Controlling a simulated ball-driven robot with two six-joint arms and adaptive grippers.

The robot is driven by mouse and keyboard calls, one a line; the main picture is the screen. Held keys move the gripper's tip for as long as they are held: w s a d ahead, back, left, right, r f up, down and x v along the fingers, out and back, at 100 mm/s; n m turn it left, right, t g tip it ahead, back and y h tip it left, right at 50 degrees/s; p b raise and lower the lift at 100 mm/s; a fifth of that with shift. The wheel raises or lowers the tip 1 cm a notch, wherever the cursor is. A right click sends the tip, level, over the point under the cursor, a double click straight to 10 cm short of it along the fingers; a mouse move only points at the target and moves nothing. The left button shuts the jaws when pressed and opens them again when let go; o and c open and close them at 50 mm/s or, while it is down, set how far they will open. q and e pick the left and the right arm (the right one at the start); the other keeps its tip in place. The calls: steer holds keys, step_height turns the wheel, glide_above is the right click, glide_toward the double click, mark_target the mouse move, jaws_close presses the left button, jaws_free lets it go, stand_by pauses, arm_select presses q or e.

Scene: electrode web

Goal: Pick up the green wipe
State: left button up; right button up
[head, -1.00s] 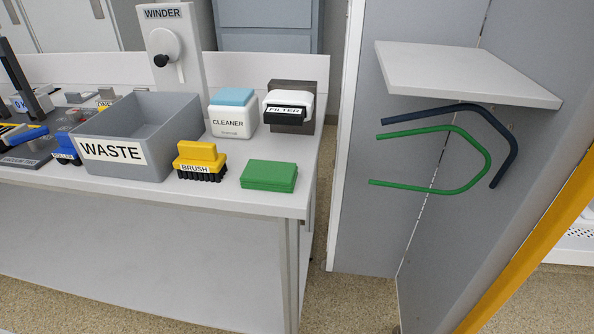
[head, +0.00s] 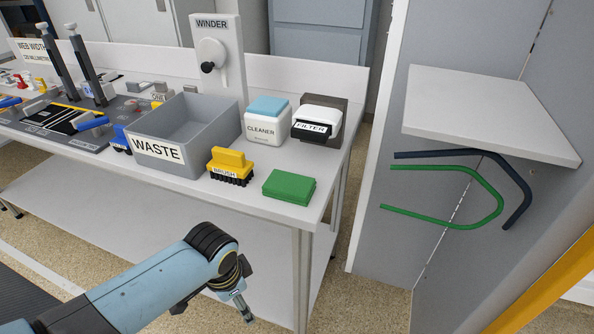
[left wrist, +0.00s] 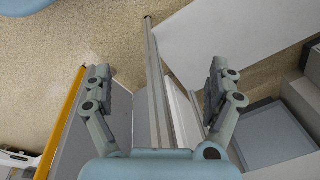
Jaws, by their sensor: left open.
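The green wipe (head: 289,187) is a flat green block. It lies on the table near its front right corner, to the right of the yellow brush (head: 231,166). My left gripper (head: 244,309) is in the lower middle of the head view, in front of the table and below its top, apart from the wipe. In the left wrist view my left gripper (left wrist: 157,82) has its two fingers wide apart with nothing between them. The wipe cannot be made out in the left wrist view. My right gripper is not in view.
The grey waste bin (head: 205,123) stands left of the brush. The cleaner box (head: 267,121) and filter (head: 318,119) stand behind the wipe. A grey cabinet with a white shelf (head: 487,110) and green and dark bent tubes is at right.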

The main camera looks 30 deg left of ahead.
arm_select(q)
steer(key=w+d+r+m+p, duration=0.15)
steer(key=w+r, duration=0.25)
steer(key=r, duration=0.6)
steer(key=w+r+m+p, duration=0.2)
steer(key=w+r, duration=0.2)
steer(key=r, duration=0.5)
step_height(320, 180, up, 9)
steer(key=m+g, duration=0.2)
steer(key=m, duration=0.6)
glide_above(280, 180)
steer(key=d, duration=0.1)
steer(key=shift+n+h, duration=0.25)
steer(key=shift+h, duration=0.15)
steer(key=f, duration=0.4)
steer(key=shift+w+d+f+p, duration=0.1)
steer(key=shift+w+f+p, duration=0.1)
steer(key=shift+f+p, duration=0.15)
steer(key=f, duration=0.3)
steer(key=a+f, duration=0.1)
steer(key=f, duration=0.1)
steer(key=shift+s+f, duration=0.25)
steer(key=shift+f, duration=0.05)
steer(key=shift+c, duration=0.7)
steer(key=c, duration=0.9)
steer(key=shift+r, duration=0.1)
